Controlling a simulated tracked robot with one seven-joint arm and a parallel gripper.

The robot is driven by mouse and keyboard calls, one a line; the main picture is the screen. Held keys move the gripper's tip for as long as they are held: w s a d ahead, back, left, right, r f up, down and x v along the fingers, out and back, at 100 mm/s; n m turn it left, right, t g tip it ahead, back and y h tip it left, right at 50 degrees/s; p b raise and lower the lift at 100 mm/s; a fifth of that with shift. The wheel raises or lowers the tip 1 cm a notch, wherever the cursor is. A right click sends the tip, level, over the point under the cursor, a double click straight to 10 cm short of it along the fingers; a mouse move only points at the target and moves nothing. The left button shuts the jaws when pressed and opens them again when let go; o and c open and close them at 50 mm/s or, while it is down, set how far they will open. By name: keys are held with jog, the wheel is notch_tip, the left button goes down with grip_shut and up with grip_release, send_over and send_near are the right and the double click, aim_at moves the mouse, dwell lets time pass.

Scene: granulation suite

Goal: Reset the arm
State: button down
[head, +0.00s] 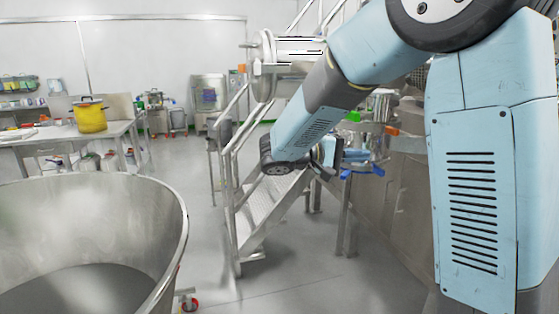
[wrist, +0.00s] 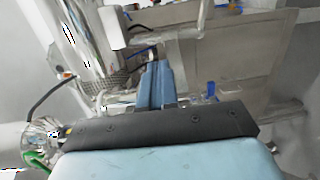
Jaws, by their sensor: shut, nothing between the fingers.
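My arm reaches from the upper right of the head view down to the middle, bent at the elbow. My gripper (head: 366,155) points to the right there, in front of steel equipment, and looks small and partly lost against the clutter. In the wrist view my gripper (wrist: 157,66) shows two blue fingers side by side, closed together with nothing between them. Whether the fingertips touch the equipment behind them cannot be told.
A large open steel bowl (head: 178,225) stands at the front left. Metal stairs with railings (head: 262,212) stand behind my forearm. A yellow pot (head: 90,117) sits on a table (head: 48,133) at left. Grey floor (head: 195,210) lies clear between.

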jog(key=s+d+f+m+g+y, duration=0.1)
jog(key=s+d+g+y, duration=0.1)
jog(key=s+d+y, duration=0.35)
jog(key=s+d+f+g+y, duration=0.1)
jog(key=s+d+f+y, duration=0.15)
jog(key=s, duration=0.55)
jog(key=s+a+r+m+t+y, duration=0.1)
jog(key=s+a+t+y, duration=0.3)
jog(key=s+y, duration=0.4)
jog(key=shift+s+m+t+y, duration=0.3)
jog(key=shift+s+t, duration=0.4)
jog(key=shift+s, duration=0.3)
